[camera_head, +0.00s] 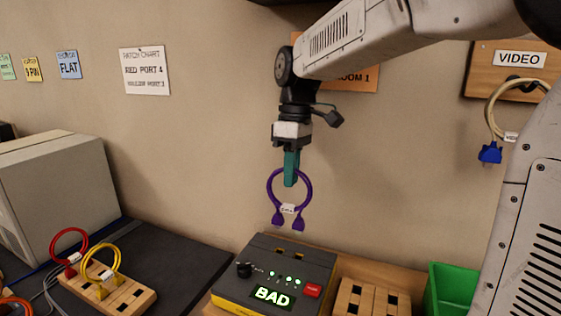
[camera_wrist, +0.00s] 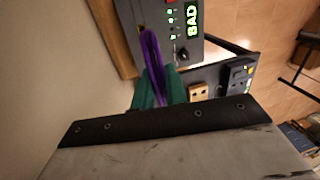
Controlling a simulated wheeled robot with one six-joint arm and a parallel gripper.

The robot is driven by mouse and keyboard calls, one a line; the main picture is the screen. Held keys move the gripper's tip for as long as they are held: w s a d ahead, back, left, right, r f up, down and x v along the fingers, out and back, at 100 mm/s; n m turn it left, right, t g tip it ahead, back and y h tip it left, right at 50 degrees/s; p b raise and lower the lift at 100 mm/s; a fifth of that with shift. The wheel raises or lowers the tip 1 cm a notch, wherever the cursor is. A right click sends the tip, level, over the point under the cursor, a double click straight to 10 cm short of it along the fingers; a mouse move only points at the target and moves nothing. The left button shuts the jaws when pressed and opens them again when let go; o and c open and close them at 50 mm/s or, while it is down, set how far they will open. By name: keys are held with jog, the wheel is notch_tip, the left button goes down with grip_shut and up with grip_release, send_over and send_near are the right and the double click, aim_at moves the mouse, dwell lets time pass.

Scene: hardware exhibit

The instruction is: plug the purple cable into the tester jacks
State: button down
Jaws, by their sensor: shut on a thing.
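The purple cable (camera_head: 308,188) is a loop with two purple plugs hanging down and a small white label between them. My gripper (camera_head: 290,178) has teal fingers and is shut on the top of the loop. The cable hangs in the air above the tester (camera_head: 262,272), touching nothing below. The tester is a dark box with a yellow lower edge, a lit BAD display, a red button, a knob and green lights. In the wrist view the purple cable (camera_wrist: 152,60) runs out from between the teal fingers (camera_wrist: 160,88), with the tester (camera_wrist: 185,20) beyond.
A wooden block (camera_head: 118,292) at left holds a red cable (camera_head: 66,243) and a yellow cable (camera_head: 103,262). An empty slotted wooden block (camera_head: 372,300) and a green bin (camera_head: 450,290) stand right of the tester. A blue-plugged cable (camera_head: 490,152) hangs at the wall.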

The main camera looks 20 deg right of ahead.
jog(key=shift+w+f, duration=0.1)
jog(key=shift+f, duration=3.9)
dwell(1.2)
jog(key=c, duration=0.7)
grip_release()
